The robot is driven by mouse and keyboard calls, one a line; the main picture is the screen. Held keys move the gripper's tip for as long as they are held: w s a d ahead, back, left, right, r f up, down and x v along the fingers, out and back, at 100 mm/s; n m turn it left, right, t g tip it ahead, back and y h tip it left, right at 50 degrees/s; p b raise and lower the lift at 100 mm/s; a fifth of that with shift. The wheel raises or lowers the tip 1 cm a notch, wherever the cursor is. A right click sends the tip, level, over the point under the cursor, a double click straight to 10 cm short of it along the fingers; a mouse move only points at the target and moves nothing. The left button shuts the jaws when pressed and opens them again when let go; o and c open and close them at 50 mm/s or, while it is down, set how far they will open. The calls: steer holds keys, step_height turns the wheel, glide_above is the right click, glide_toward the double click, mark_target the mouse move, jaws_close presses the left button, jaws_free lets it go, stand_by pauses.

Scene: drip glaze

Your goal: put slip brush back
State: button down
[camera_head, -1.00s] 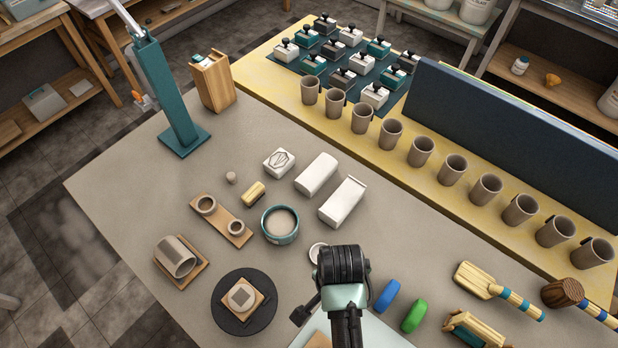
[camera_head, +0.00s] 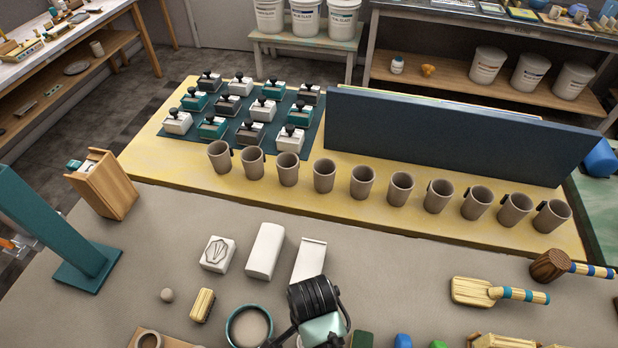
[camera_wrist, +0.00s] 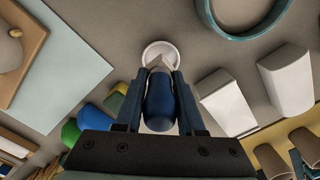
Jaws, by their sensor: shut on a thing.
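My gripper (camera_wrist: 160,92) is shut on a dark blue, rounded handle (camera_wrist: 160,100), which appears to be the slip brush. A pale, pointed part shows at its far end, between the fingertips. Beyond the fingertips is a small round white dish (camera_wrist: 148,49) on the table. The brush end overlaps the dish in the wrist view; I cannot tell whether they touch. In the head view my wrist is at the bottom centre and hides the fingers and the brush.
White blocks (camera_head: 266,251) stand behind my wrist. A row of mugs (camera_head: 324,176) stands on the yellow board (camera_head: 165,165). A wooden paddle (camera_head: 473,291) and mallet (camera_head: 549,265) lie at right. Bare table shows at the middle right.

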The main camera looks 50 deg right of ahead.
steer(key=shift+f, duration=2.3)
steer(key=shift+f, duration=0.15)
steer(key=c, duration=0.5)
jaws_free()
step_height(320, 180, up, 12)
steer(key=shift+r, duration=0.2)
steer(key=shift+w, duration=0.1)
